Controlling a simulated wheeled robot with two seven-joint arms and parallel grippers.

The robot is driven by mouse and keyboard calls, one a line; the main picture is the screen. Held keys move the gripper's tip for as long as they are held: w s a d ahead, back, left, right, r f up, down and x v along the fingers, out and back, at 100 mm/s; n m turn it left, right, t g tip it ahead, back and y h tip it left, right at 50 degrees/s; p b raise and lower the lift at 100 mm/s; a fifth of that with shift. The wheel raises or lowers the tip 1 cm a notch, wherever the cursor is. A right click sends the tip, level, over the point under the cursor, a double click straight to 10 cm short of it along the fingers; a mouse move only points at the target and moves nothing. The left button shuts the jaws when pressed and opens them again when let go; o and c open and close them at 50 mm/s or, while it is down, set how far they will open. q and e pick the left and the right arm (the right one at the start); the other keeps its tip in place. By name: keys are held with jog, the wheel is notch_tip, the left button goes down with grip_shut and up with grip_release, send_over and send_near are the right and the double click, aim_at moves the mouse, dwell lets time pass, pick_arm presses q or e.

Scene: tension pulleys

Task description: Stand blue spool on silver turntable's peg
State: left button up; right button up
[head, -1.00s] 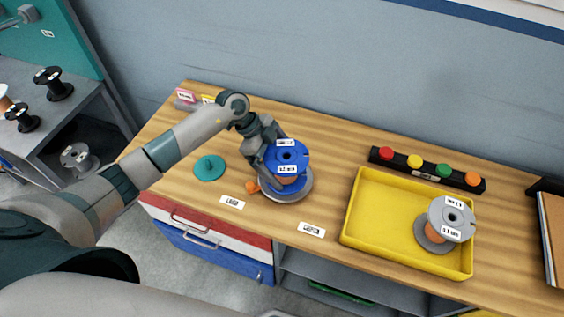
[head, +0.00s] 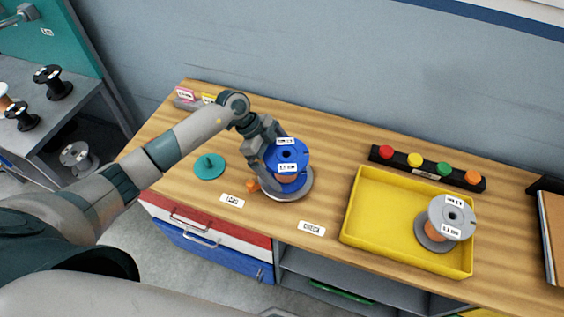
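The blue spool (head: 287,153) stands upright over the silver turntable (head: 302,190), with copper wire showing between its flanges. The turntable's peg is hidden by the spool. I cannot tell whether the spool rests fully on the turntable. My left gripper (head: 271,169) is at the spool's left side, its fingers reaching around the spool between the flanges. The fingertips are partly hidden, and whether they press on the spool is not clear. My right gripper is not in view.
A green turntable (head: 209,168) with a peg lies to the left. A yellow tray (head: 372,239) holding a grey spool (head: 451,217) stands right. A black strip with coloured buttons (head: 427,168) lies behind it. An orange knob (head: 253,185) is beside the silver turntable.

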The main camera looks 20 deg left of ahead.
pick_arm(q)
jog(key=b+v, duration=0.4)
jog(key=v, duration=1.3)
jog(key=shift+r+b, duration=0.15)
jog(key=shift+b, duration=0.25)
jog(key=shift+a, duration=0.1)
